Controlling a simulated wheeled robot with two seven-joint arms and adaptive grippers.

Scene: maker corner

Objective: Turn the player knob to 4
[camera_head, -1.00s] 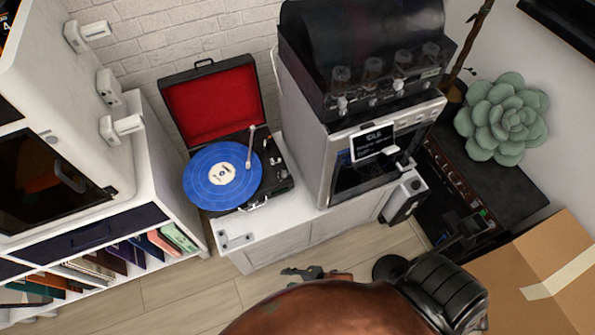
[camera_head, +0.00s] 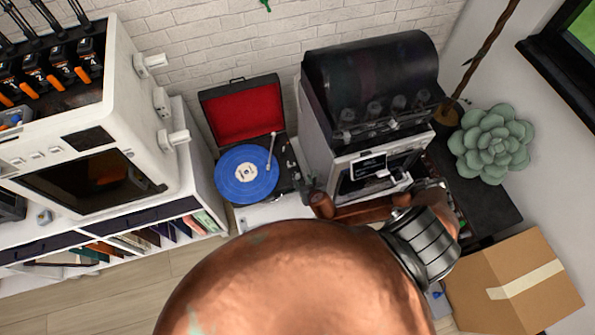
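The record player (camera_head: 284,180) stands on the white cabinet with its red-lined lid open. A blue record (camera_head: 236,178) lies on it, and the tonearm (camera_head: 271,152) is at the record's right side. I cannot make out the player's knob or its setting at this size. My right arm, copper-coloured, fills the lower middle and bends back left over the cabinet. The small dark end of my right gripper (camera_head: 308,186) shows close to the player's right edge. I cannot tell whether it touches the player or how its fingers stand. My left gripper is out of view.
A coffee machine (camera_head: 346,170) stands right of the player, close to my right arm. A succulent (camera_head: 492,145) and a cardboard box (camera_head: 515,285) are at the right. A white cabinet unit (camera_head: 120,75) with an oven-like door is at the left.

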